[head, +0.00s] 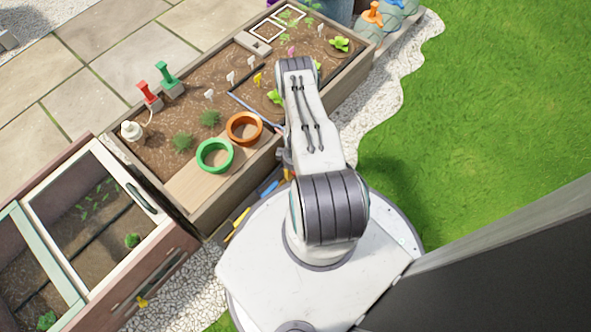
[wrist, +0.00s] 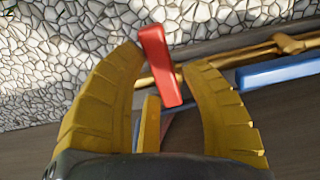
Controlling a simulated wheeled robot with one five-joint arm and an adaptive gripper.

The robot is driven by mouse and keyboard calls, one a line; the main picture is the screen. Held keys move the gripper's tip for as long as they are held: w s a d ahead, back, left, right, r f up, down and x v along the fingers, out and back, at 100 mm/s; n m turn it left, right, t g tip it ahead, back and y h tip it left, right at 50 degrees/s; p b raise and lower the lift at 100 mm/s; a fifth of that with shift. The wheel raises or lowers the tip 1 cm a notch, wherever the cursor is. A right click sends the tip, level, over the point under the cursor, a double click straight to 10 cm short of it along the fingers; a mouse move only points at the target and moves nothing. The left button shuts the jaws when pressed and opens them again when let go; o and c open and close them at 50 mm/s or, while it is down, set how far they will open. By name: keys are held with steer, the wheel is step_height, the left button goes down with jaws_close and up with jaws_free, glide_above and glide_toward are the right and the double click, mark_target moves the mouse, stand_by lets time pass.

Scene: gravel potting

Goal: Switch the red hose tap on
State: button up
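In the head view a red upright fitting (head: 148,96), likely the red hose tap, stands on a small block at the far left of the planter bed. A thin pale line runs near it; its lever setting is too small to tell. My gripper (wrist: 164,66) shows in the wrist view with its yellow fingers spread. A red bar (wrist: 160,62) shows in the gap between the fingertips, and I see no finger closed on it. I cannot tell what the bar belongs to. In the head view my arm hides the gripper.
A green fitting (head: 166,76) stands beside the red one. A green ring (head: 201,162) and an orange ring (head: 231,134) lie on the bed's board. Yellow and blue (wrist: 275,72) bars lie near the gripper. A cold frame (head: 165,262) stands left; lawn (head: 480,110) is open at right.

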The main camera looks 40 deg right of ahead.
steer(key=shift+o, duration=1.4)
steer(key=shift+r, duration=0.1)
step_height(320, 180, up, 12)
steer(key=w+a+r+t+p, duration=0.1)
steer(key=w+a+r+p, duration=0.35)
steer(key=r, duration=1.25)
steer(key=a+r+p, duration=0.1)
steer(key=r+p, duration=0.7)
steer(key=r, duration=0.8)
steer(key=w+a+r+t+p, duration=0.1)
steer(key=w+a+r+p, duration=0.35)
steer(key=r, duration=1.25)
steer(key=s+a+r+p, duration=0.3)
steer(key=s+r+p, duration=0.3)
steer(key=r, duration=0.5)
steer(key=s+a+r+t+p, duration=0.1)
steer(key=s+a+r+p, duration=0.2)
steer(key=s+r+p, duration=0.4)
steer(key=s+a+r+m+p, duration=0.1)
steer(key=s+a+r+p, duration=0.2)
steer(key=r, duration=1.3)
steer(key=s+p, duration=0.3)
steer(key=shift+s, duration=0.15)
